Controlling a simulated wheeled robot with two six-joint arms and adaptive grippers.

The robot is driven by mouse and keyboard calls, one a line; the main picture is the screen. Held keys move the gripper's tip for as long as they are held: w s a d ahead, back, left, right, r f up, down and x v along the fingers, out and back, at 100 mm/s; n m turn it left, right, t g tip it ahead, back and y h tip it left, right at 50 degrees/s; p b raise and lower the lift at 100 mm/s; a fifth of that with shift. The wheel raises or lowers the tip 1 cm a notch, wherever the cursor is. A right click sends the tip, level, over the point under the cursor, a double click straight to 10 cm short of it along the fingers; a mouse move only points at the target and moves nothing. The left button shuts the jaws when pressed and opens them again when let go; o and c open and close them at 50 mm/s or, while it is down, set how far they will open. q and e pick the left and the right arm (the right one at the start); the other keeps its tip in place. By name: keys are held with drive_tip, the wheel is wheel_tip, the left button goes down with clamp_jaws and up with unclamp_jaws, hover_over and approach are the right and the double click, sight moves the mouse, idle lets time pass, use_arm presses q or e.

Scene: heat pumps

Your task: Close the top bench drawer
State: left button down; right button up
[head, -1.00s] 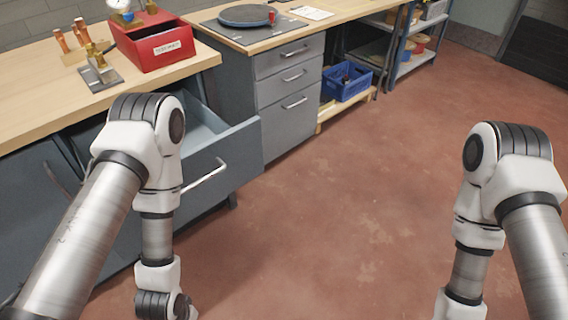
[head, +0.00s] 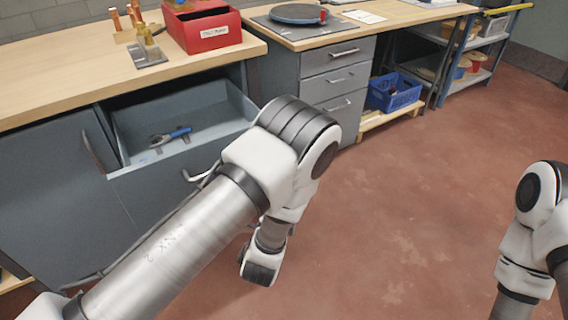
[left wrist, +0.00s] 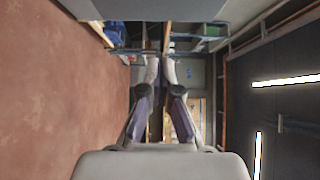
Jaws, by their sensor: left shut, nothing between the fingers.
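The top bench drawer (head: 190,147) is pulled open under the wooden worktop in the head view, at left of centre. A blue-handled tool (head: 172,136) lies inside it. Its handle (head: 196,177) is partly hidden behind my left arm, which crosses in front of the drawer's right end. My right gripper is not in view; only part of my right arm shows at the right edge.
The worktop (head: 90,75) carries a red box (head: 205,32) and brass parts. A closed grey drawer unit (head: 330,85) stands to the right, beside a blue crate (head: 394,92) on a low shelf. The red floor (head: 410,200) is clear.

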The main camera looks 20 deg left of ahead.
use_arm(q)
drive_tip(key=w+a, duration=0.4)
drive_tip(key=w, duration=0.8)
drive_tip(key=shift+w+b, duration=0.2)
drive_tip(key=shift+b, duration=0.2)
drive_tip(key=shift+a, duration=0.15)
